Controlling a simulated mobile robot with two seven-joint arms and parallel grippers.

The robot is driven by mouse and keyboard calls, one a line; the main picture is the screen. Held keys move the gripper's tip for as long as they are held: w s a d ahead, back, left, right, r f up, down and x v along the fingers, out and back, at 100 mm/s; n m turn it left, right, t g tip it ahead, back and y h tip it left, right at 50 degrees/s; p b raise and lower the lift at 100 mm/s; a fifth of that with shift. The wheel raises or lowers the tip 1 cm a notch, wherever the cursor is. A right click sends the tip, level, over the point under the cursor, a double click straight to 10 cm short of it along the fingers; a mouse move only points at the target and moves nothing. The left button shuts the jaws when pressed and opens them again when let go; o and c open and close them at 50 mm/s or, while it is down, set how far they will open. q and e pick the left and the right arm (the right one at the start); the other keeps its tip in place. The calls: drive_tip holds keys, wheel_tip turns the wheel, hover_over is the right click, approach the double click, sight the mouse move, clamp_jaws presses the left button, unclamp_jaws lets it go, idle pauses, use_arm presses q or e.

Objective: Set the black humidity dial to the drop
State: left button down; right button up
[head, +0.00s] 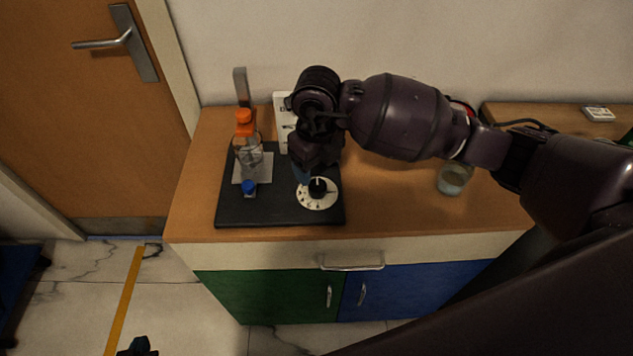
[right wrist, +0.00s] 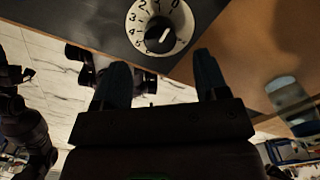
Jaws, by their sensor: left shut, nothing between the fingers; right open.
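The black dial (head: 318,187) is a round knob on a white scale ring, at the front right of a black board (head: 275,212). In the right wrist view the dial (right wrist: 158,39) shows a white line tilted up and right, and the ring carries numerals from 0 to 5. I cannot make out a drop mark. My right gripper (head: 303,172) is close behind the dial in the head view; its lower end is partly hidden. In its wrist view the right gripper (right wrist: 160,60) is open and empty, apart from the dial. My left gripper (head: 138,347) is shut and empty, low over the floor.
A flask with an orange cap (head: 244,135) and a small blue-capped vial (head: 249,188) stand left on the board. A white panel (head: 284,120) stands behind, partly hidden by my arm. A glass jar (head: 453,180) stands at right. The cabinet top between is clear.

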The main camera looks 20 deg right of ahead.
sight(317, 184)
wheel_tip(317, 184, down, 4)
drive_tip(key=shift+f, duration=0.15)
use_arm(q)
drive_tip(key=shift+s+f, duration=0.35)
drive_tip(key=shift+f, duration=0.15)
use_arm(e)
drive_tip(key=shift+f, duration=0.9)
drive_tip(key=shift+c, duration=0.5)
drive_tip(key=c, duration=0.8)
use_arm(q)
drive_tip(key=shift+w+r, duration=0.1)
drive_tip(key=shift+w, duration=0.15)
